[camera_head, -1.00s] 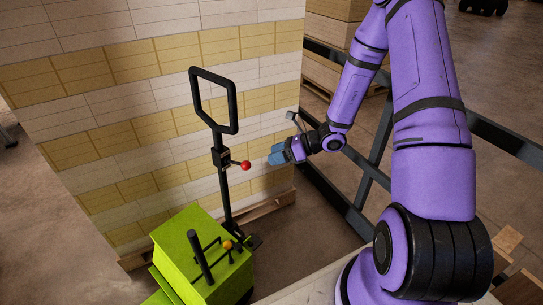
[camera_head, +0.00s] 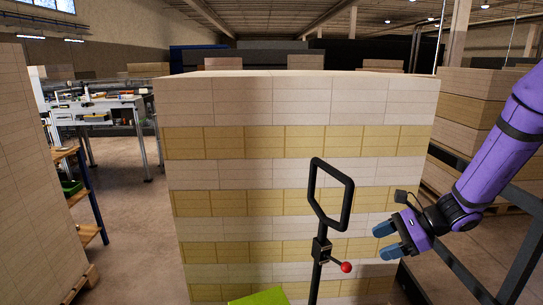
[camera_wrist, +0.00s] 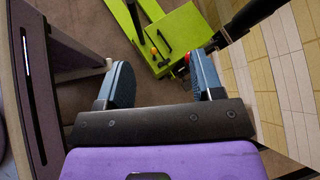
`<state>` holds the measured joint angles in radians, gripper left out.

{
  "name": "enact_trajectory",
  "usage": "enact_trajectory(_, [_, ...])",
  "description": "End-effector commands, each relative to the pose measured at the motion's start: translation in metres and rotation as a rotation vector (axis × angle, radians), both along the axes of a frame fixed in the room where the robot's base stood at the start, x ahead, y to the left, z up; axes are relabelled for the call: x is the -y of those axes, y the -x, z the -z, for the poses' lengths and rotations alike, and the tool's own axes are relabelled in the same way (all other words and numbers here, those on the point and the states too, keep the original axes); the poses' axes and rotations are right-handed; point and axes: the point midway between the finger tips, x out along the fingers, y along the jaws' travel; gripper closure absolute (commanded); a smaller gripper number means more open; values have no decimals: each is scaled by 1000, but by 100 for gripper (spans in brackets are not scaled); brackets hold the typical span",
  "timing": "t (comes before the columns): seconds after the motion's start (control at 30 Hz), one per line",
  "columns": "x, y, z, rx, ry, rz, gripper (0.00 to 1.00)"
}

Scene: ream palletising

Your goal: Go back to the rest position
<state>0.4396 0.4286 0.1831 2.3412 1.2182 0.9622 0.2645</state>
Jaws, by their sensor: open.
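My gripper (camera_head: 386,240) is at the right in the head view, in front of the right part of the stacked pallet load. Its blue fingers are apart with nothing between them. In the wrist view my gripper (camera_wrist: 160,85) shows two spread blue fingers and an empty gap, with floor and green machinery beyond. My purple arm comes in from the right edge of the head view.
A tall stack of cream and yellow reams (camera_head: 295,140) fills the middle. A black handle loop (camera_head: 331,195) with a red knob (camera_head: 346,267) stands before it, on a green truck (camera_head: 262,297). The truck (camera_wrist: 170,35) also shows in the wrist view. A dark rail (camera_head: 465,280) runs at right.

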Motion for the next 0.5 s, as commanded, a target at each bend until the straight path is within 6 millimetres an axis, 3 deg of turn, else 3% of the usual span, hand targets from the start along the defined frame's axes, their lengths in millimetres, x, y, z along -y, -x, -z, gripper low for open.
enact_trajectory(0.1, [-8,17,-30,93,95,-130,39])
enact_trajectory(0.5, [-20,83,-108,375,412,-536,39])
